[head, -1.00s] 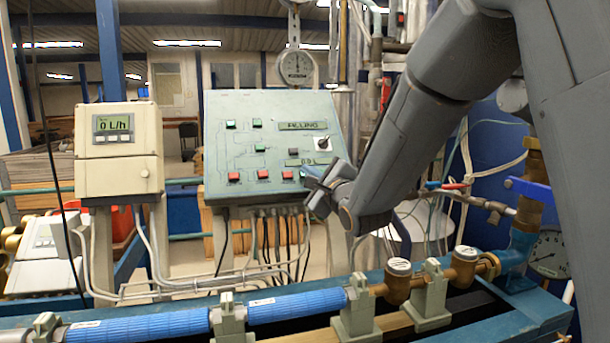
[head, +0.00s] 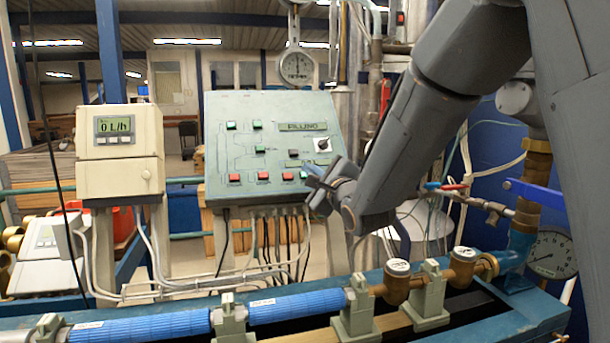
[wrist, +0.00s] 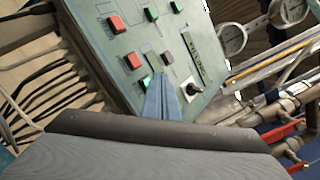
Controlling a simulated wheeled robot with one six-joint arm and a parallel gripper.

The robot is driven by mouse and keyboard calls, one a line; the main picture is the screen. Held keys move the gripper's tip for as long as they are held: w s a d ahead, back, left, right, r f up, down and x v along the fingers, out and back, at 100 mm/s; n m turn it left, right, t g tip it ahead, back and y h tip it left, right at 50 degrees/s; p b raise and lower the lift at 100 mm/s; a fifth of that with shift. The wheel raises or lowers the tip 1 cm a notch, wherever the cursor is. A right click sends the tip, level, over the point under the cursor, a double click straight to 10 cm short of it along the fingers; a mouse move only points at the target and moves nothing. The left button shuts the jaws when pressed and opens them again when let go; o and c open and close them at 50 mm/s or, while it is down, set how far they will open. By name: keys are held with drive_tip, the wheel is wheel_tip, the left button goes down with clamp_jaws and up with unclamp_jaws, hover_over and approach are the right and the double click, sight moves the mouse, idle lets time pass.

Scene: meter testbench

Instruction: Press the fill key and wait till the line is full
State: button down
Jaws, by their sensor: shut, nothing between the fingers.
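The sloped green control panel (head: 245,150) stands at the centre, with red, green and dark keys; their labels are too small to read. Its display (head: 303,126) reads FILLING. A lit-looking green key (head: 303,174) sits at the right end of the lower row, after several red keys. My gripper (head: 312,177) is shut and empty, with its tips close to this key. In the wrist view, the shut blue fingers (wrist: 161,98) lie beside the green key (wrist: 147,82) and partly cover it. I cannot tell whether they touch it.
A beige meter box (head: 120,150) at the left reads 0 L/h. Blue pipe sections (head: 297,305) and brass meters (head: 397,282) run along the bench in front. A round gauge (head: 552,255) is at the right. Cables hang below the panel.

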drive_tip(key=shift+s+r, duration=0.1)
drive_tip(key=shift+s+d+r+p, duration=0.25)
drive_tip(key=shift+s+r+p, duration=0.5)
drive_tip(key=shift+s+r, duration=0.1)
drive_tip(key=shift+s+d+r+p, duration=0.25)
drive_tip(key=shift+s+r+p, duration=0.5)
drive_tip(key=shift+s, duration=0.1)
idle(1.4)
